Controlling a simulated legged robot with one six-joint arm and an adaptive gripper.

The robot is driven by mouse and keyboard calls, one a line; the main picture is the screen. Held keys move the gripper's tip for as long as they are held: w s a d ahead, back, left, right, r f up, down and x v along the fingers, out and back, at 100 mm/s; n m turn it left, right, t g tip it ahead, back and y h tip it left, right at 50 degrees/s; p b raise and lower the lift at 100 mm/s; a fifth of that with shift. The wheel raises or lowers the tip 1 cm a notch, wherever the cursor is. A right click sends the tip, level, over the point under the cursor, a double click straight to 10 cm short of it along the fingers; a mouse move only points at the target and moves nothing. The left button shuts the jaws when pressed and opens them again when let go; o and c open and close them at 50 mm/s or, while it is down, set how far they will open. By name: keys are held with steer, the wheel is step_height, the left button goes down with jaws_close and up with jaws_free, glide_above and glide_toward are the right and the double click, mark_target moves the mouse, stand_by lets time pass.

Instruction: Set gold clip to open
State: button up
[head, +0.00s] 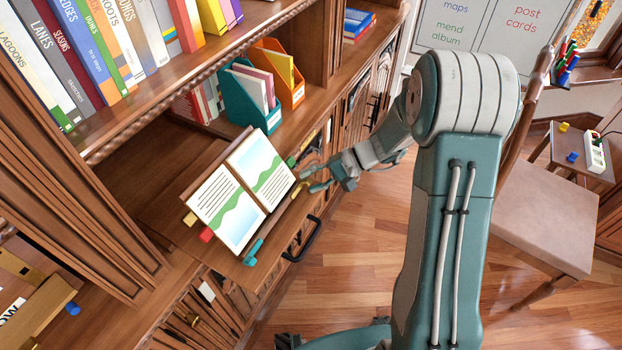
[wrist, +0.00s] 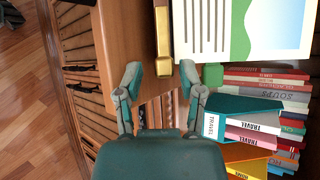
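My gripper (head: 308,181) is at the right edge of the slanted book stand. The gold clip (wrist: 163,42) is a narrow brass bar beside the open book's page, just beyond the gap between the fingertips. I see no contact with it. In the head view the gold clip (head: 298,191) shows small and partly hidden close to my fingers. Whether its lever is open or closed is unclear.
The open book (head: 241,190) lies on the wooden stand, with a green tab (head: 291,161), a red tab (head: 206,235) and a teal tab (head: 253,252) around it. Teal (head: 252,96) and orange (head: 285,70) file holders stand behind. A chair (head: 545,215) is at right; floor between is clear.

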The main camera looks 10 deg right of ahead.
steer(key=shift+r, duration=0.1)
steer(key=v, duration=1.2)
stand_by(0.4)
steer(key=s+a+r+n+t+h, duration=0.2)
steer(key=s+r+h, duration=0.4)
steer(key=s, duration=0.4)
steer(key=s+a+r+n+t+h, duration=0.2)
steer(key=s+r+h, duration=0.4)
steer(key=s, duration=0.5)
steer(key=shift+s+r+t, duration=0.25)
steer(key=shift+r+t, duration=0.35)
steer(key=shift+t, duration=0.2)
